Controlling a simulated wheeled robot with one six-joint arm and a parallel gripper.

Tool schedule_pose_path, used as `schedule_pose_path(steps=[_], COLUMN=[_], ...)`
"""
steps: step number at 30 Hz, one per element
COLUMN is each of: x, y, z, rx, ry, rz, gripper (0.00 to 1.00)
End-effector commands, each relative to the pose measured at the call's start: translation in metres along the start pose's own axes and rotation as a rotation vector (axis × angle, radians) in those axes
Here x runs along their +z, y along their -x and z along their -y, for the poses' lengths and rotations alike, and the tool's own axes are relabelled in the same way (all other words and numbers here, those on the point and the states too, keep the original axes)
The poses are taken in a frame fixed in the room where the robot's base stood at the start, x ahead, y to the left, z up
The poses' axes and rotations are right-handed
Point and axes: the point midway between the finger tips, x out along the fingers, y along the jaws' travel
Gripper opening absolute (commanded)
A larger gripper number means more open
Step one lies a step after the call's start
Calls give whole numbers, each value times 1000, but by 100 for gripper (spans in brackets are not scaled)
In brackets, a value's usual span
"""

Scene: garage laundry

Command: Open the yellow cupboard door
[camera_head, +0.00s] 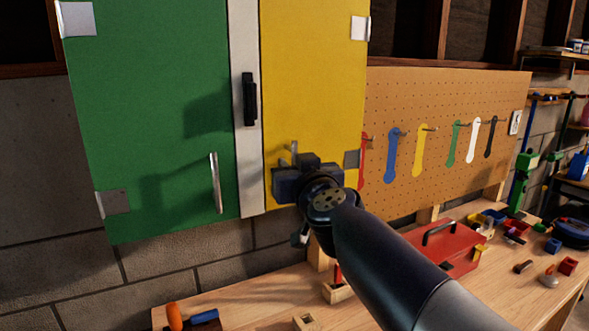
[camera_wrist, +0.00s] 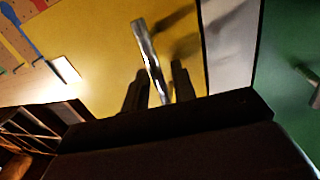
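The yellow cupboard door (camera_head: 314,80) is shut, flush beside a white upright strip (camera_head: 246,30). The top of its silver bar handle (camera_head: 293,147) shows above my gripper (camera_head: 301,181) in the head view; the gripper hides the rest. In the wrist view the handle (camera_wrist: 148,52) stands out from the yellow door (camera_wrist: 95,50) and runs down between the two dark fingers of my gripper (camera_wrist: 161,80). The fingers are apart, one on each side of the handle. Small gaps seem to show, but contact at the lower part is hidden.
A green door (camera_head: 150,80) with its own silver handle (camera_head: 215,183) is shut at the left. A black handle (camera_head: 249,98) sits on the white strip. A pegboard (camera_head: 445,110) with hanging tools is at the right. A red toolbox (camera_head: 450,250) and loose items lie on the workbench (camera_head: 255,300) below.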

Motion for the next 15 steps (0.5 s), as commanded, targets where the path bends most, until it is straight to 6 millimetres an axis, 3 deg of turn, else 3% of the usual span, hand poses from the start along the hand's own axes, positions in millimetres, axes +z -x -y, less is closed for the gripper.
schedule_pose_path(steps=[7, 15], x=[0, 0], y=[-1, 0], z=[0, 0], rx=[0, 0], ry=[0, 0], rz=[0, 0], gripper=[26, 4])
